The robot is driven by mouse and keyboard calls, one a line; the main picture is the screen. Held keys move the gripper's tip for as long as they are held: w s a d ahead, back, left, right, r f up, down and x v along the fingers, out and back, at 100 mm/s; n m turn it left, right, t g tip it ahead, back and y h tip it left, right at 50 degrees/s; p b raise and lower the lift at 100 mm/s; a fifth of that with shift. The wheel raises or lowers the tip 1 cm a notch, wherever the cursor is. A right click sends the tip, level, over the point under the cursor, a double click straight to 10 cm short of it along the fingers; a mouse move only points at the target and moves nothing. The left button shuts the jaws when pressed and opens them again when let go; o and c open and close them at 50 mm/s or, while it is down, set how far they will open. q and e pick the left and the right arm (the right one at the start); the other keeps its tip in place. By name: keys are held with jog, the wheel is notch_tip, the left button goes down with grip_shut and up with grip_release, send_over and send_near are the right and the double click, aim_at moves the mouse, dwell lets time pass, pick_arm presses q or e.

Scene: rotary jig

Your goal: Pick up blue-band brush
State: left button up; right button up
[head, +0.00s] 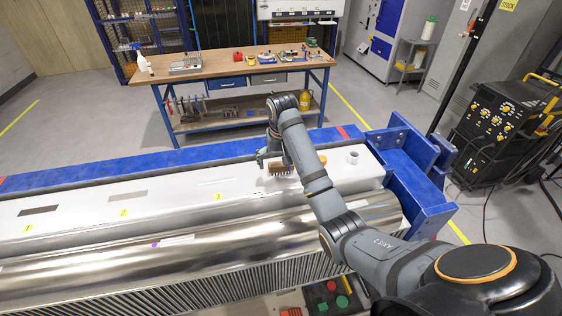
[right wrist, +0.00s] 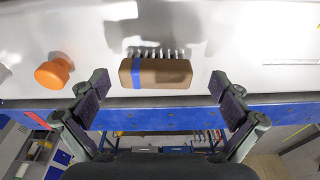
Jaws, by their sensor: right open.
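The blue-band brush (right wrist: 160,75) has a brown wooden block, a blue stripe near one end and a row of bristles. It lies on the pale metal top of the jig. In the head view the brush (head: 280,170) is partly hidden by my right gripper (head: 271,156). In the right wrist view my right gripper (right wrist: 158,84) is open, with one finger to each side of the brush and a gap on both sides. The fingers do not touch it. My left gripper is in neither view.
An orange knob-like object (right wrist: 52,72) stands beside the brush on the jig top. A white cup-shaped piece (head: 352,157) stands farther right. The blue jig frame (head: 408,180) rises at the right end. A workbench (head: 230,63) stands behind.

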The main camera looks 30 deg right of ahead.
aim_at(281, 163)
jog(key=shift+w+d+f, duration=0.45)
jog(key=shift+w+f, duration=0.1)
jog(key=shift+f, duration=0.1)
jog(key=shift+w+d+f, duration=0.45)
jog(key=shift+w+f, duration=0.05)
jog(key=shift+f, duration=0.1)
jog(key=shift+s+a+r, duration=0.15)
jog(key=shift+s+a, duration=0.05)
jog(key=shift+c, duration=0.4)
jog(key=shift+s+a+r, duration=0.45)
jog(key=shift+s+a, duration=0.05)
jog(key=shift+s, duration=0.15)
jog(key=c, duration=0.5)
jog(key=shift+c, duration=1.1)
jog(key=shift+w+d+f, duration=0.1)
jog(key=shift+c, duration=1.2)
jog(key=shift+w+d+f, duration=0.1)
jog(key=shift+c, duration=0.4)
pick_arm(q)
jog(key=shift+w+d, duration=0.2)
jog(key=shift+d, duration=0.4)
